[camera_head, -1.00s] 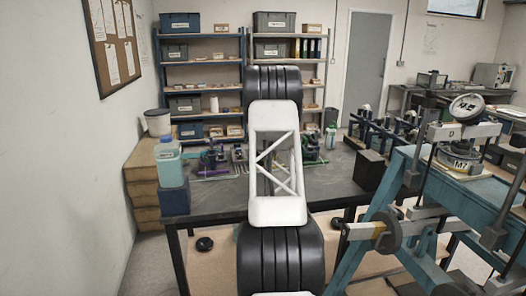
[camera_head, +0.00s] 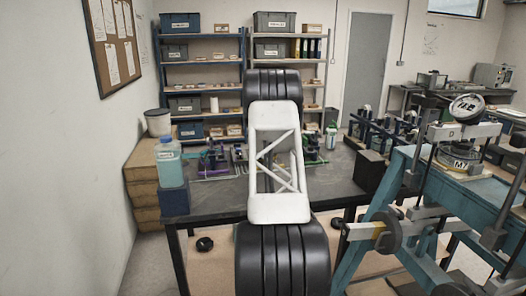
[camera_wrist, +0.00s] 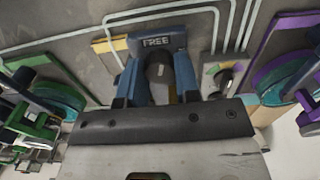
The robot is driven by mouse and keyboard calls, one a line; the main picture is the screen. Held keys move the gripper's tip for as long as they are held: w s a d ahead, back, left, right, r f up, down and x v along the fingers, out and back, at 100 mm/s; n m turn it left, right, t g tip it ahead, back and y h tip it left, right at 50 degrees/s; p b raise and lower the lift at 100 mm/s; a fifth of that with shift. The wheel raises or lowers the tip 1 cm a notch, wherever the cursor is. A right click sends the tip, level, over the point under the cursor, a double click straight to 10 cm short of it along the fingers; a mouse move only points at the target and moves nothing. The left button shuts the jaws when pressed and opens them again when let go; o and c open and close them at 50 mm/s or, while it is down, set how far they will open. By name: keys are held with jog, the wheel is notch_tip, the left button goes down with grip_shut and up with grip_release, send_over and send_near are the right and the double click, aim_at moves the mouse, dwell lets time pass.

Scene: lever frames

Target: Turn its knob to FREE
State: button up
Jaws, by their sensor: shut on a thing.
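In the wrist view a blue lever frame carries a plate marked FREE (camera_wrist: 156,41). In the head view my own arm hides the gripper and this frame.
Other lever frames flank it in the wrist view, one with green parts (camera_wrist: 35,128) at left and one with purple parts (camera_wrist: 285,68) at right. Pale rods lie around them. In the head view a teal bottle (camera_head: 170,165) stands at the left of the dark table (camera_head: 225,200).

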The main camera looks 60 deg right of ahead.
jog(key=shift+n, duration=0.6)
jog(key=o, duration=0.6)
jog(key=shift+o, duration=0.2)
jog(key=shift+r, duration=3.9)
